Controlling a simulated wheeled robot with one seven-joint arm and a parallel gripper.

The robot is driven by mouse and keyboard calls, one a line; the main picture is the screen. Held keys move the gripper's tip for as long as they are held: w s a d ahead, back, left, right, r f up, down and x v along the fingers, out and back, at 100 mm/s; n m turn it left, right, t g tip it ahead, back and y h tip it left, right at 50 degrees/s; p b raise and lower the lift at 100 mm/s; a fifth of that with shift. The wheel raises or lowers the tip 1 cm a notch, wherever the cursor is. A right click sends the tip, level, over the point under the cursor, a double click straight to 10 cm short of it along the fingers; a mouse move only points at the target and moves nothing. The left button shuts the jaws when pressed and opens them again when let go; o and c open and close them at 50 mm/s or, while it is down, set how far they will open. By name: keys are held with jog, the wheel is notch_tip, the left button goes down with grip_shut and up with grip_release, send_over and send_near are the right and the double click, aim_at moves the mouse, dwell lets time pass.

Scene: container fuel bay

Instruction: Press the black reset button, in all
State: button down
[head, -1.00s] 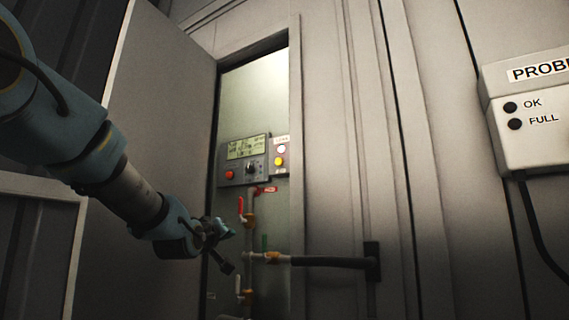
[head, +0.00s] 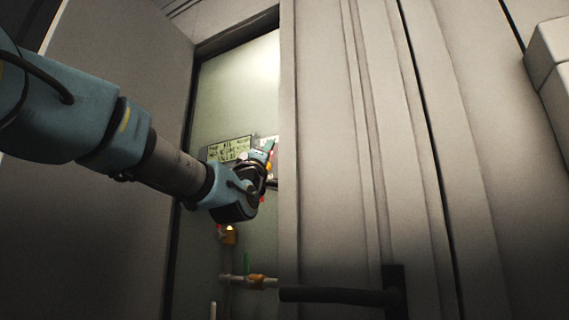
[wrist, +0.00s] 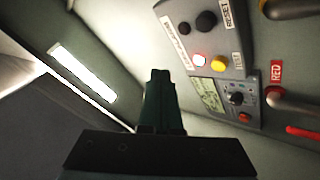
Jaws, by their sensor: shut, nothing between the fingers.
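The black reset button (wrist: 206,21) shows near the top of the wrist view, beside a white RESET label (wrist: 228,14). A second small dark round part (wrist: 184,28) sits just left of it. In the head view my gripper and the door frame hide the button. My gripper (wrist: 160,76) is shut and empty. In the wrist view its tips lie left of and below the button, apart from it in the picture. In the head view my gripper (head: 267,148) is inside the cabinet opening, in front of the panel's right part.
Near the button are a lit lamp (wrist: 199,60) and a yellow button (wrist: 219,63). The display unit (wrist: 209,95) has a black knob (wrist: 236,98) and a red button (wrist: 244,117). Valves and pipes (head: 256,281) are below. The cabinet's right frame (head: 287,180) is close to my gripper.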

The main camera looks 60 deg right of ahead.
jog(key=shift+d, duration=0.1)
jog(key=d+p, duration=0.7)
jog(key=d, duration=0.1)
jog(key=shift+d+p, duration=0.35)
jog(key=shift+p, duration=0.05)
dwell(2.0)
jog(key=shift+d, duration=0.4)
